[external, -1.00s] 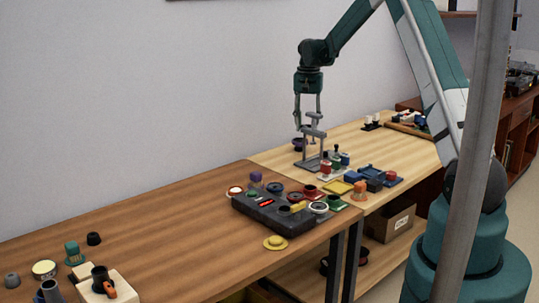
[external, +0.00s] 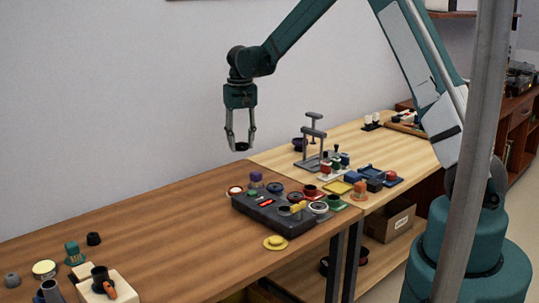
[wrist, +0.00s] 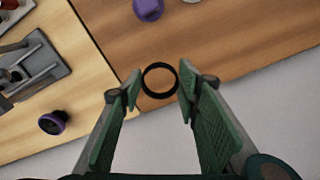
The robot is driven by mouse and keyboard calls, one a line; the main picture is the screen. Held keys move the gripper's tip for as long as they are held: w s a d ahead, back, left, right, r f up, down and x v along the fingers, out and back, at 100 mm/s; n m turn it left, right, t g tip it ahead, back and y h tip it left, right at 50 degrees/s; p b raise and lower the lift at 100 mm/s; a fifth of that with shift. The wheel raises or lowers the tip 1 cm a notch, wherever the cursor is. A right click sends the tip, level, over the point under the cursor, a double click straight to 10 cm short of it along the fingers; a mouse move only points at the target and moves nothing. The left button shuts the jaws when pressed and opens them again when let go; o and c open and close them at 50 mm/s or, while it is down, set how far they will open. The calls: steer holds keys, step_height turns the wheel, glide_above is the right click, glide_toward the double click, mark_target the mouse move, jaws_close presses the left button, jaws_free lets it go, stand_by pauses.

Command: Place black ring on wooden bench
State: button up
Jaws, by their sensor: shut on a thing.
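My gripper (external: 239,143) is shut on a black ring (wrist: 160,95). It hangs above the far edge of the wooden benches, near where the brown and lighter bench meet. In the wrist view the ring sits between the two green fingertips, its opening facing the camera. In the external view it shows as a small dark shape at the fingertips. The brown wooden bench (external: 150,210) is at the left, and the lighter wooden bench (external: 360,140) is at the right. The ring appears clear of both surfaces.
A dark device (external: 262,212) with several coloured discs and knobs stands on the brown bench. A grey press stand (external: 313,145) and a purple-black knob (wrist: 53,122) are on the lighter bench. A wall runs behind. The brown bench's middle is clear.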

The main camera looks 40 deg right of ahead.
steer(key=s+a+n, duration=0.2)
steer(key=s+a, duration=0.2)
steer(key=a, duration=0.8)
steer(key=s+a+n, duration=0.3)
steer(key=s+a, duration=0.1)
steer(key=a, duration=0.9)
steer(key=shift+a, duration=0.3)
glide_above(197, 205)
steer(key=shift+s+f+b, duration=0.15)
steer(key=shift+f+b, duration=0.15)
steer(key=shift+f, duration=2.85)
steer(key=shift+f, duration=1.85)
steer(key=shift+f+b, duration=0.15)
steer(key=shift+b, duration=0.25)
